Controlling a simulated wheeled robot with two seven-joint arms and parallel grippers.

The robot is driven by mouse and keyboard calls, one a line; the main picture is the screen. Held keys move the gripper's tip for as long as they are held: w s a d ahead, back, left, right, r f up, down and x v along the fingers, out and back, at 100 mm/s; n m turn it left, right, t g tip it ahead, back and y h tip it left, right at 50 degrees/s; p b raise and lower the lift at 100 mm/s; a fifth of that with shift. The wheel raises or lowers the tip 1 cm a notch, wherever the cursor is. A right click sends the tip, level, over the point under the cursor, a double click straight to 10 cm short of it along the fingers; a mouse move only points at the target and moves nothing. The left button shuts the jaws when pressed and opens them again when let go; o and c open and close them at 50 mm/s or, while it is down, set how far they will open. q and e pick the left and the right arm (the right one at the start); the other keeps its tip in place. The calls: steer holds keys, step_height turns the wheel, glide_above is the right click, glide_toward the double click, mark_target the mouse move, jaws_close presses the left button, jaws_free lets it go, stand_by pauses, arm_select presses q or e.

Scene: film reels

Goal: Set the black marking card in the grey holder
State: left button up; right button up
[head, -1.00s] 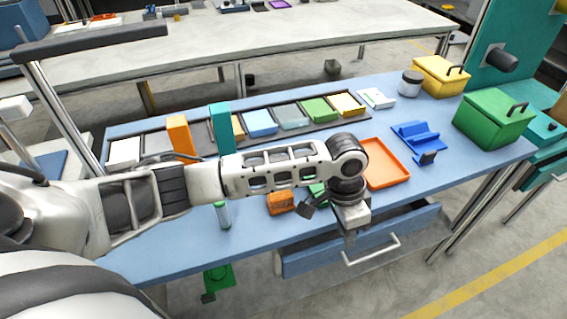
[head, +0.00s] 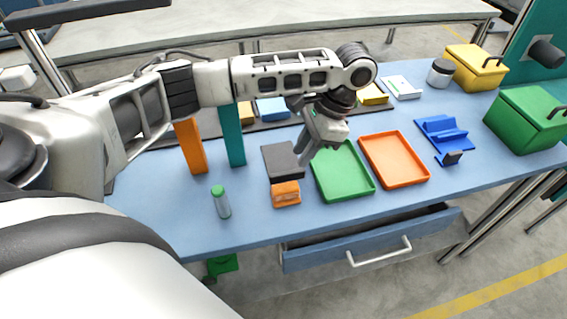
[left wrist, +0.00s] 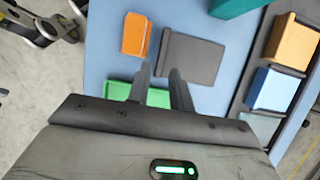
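A dark grey, nearly black flat square (head: 280,160) lies on the blue table and also shows in the left wrist view (left wrist: 195,57); it is the only thing here like the black card, though I cannot tell for sure. My left gripper (head: 301,156) hangs above the table beside its right edge. In the left wrist view the two fingers (left wrist: 160,70) are apart with nothing between them. A pale grey bin (left wrist: 262,125) stands in the back row, largely hidden by my arm in the head view; I cannot tell whether it is the grey holder. My right gripper is not in view.
An orange block (head: 286,194) adjoins the dark square. Green (head: 345,185) and orange (head: 397,160) trays lie to the right. Upright orange (head: 190,146) and teal (head: 232,135) blocks stand to the left, near a green-capped tube (head: 221,203). An open drawer (head: 370,250) juts out in front.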

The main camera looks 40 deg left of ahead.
mark_target(288, 172)
arm_select(q)
steer(key=x, duration=0.6)
steer(key=shift+s+a+f, duration=0.1)
steer(key=shift+a+f, duration=0.05)
steer(key=shift+a, duration=0.15)
jaws_close()
